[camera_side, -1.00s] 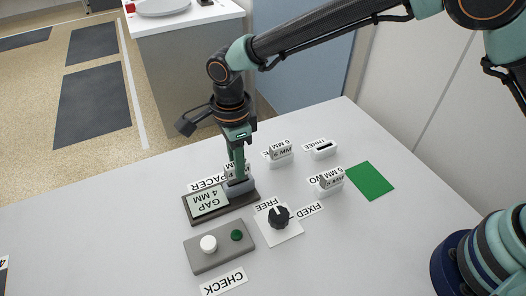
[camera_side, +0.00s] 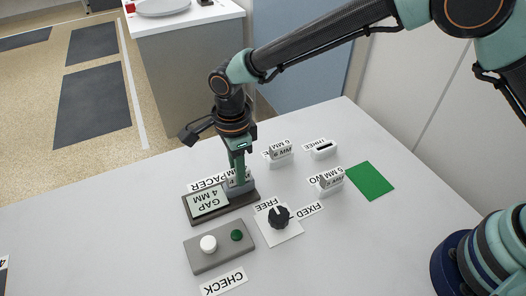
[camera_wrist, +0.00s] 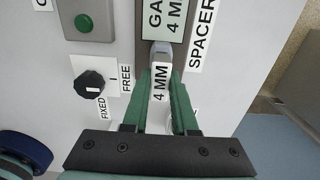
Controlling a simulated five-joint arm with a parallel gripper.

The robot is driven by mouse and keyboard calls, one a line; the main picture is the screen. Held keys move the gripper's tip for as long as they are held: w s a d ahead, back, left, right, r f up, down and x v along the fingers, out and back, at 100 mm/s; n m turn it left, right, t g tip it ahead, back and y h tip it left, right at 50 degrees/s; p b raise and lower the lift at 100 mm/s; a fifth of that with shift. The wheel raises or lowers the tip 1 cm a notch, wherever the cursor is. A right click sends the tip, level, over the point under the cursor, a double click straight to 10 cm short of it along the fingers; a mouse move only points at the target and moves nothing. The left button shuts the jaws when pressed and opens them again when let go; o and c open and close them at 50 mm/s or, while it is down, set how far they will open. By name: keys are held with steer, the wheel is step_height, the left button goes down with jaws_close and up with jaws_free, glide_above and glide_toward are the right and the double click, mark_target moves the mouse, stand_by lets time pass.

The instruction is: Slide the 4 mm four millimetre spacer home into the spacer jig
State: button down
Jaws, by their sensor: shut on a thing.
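The spacer jig (camera_side: 247,199) is a dark base with a display reading GAP 4 MM and a grey block at its right end. My gripper (camera_side: 238,178) points down over that grey block. It is shut on the white 4 mm spacer (camera_wrist: 160,84), whose 4 MM label shows between the green fingers in the wrist view. The spacer's far end meets the grey block (camera_wrist: 161,47) of the jig. How deep the spacer sits is hidden. In the side view the fingers mostly cover it.
White holders with 6 MM (camera_side: 280,155) and 5 MM (camera_side: 329,181) spacers stand to the right, near an empty-looking slotted holder (camera_side: 323,149). A FREE/FIXED knob (camera_side: 279,213), a CHECK button box (camera_side: 218,249) and a green mat (camera_side: 370,181) lie nearby.

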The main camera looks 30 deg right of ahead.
steer(key=shift+f, duration=0.1)
steer(key=c, duration=0.6)
jaws_free()
step_height(320, 180, up, 12)
steer(key=shift+r, duration=0.1)
